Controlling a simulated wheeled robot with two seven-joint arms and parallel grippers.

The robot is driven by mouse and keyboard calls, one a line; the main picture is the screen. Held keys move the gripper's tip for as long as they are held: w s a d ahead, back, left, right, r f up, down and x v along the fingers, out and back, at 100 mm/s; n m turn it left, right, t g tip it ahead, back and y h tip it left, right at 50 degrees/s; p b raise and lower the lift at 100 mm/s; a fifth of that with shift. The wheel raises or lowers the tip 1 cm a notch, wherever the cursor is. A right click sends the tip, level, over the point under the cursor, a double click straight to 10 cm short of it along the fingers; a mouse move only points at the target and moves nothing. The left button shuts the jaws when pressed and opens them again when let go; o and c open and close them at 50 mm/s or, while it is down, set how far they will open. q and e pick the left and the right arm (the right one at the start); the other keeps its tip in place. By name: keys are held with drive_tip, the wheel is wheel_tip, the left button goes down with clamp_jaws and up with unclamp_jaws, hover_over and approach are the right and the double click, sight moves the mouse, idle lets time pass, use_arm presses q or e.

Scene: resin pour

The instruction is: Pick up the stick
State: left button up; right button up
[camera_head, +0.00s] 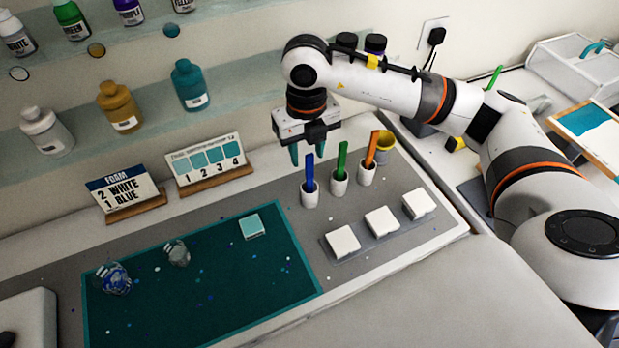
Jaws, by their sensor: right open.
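Three sticks stand upright in small white cups on the grey mat: a blue stick (309,172), a green stick (342,158) and an orange stick (371,149). The frame does not show which one is meant. My right gripper (308,156) points down with its jaws open, just behind and above the blue stick. The blue stick's top overlaps the fingers in the picture; I cannot tell whether they touch. No stick is held. My left gripper is out of view.
Three white square blocks (382,221) sit on a grey tray in front of the cups. A teal mat (200,285) holds two small clear cups (114,279) and a teal square (251,226). Sign cards (207,163) stand behind.

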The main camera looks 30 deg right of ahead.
sight(310, 178)
drive_tip(key=f+p, duration=0.1)
drive_tip(key=f, duration=0.2)
drive_tip(key=shift+s+d+f+p, duration=0.15)
drive_tip(key=shift+s+f+p, duration=0.15)
drive_tip(key=shift+s+p, duration=0.1)
drive_tip(key=shift+w+f, duration=0.1)
drive_tip(key=shift+f, duration=0.5)
clamp_jaws()
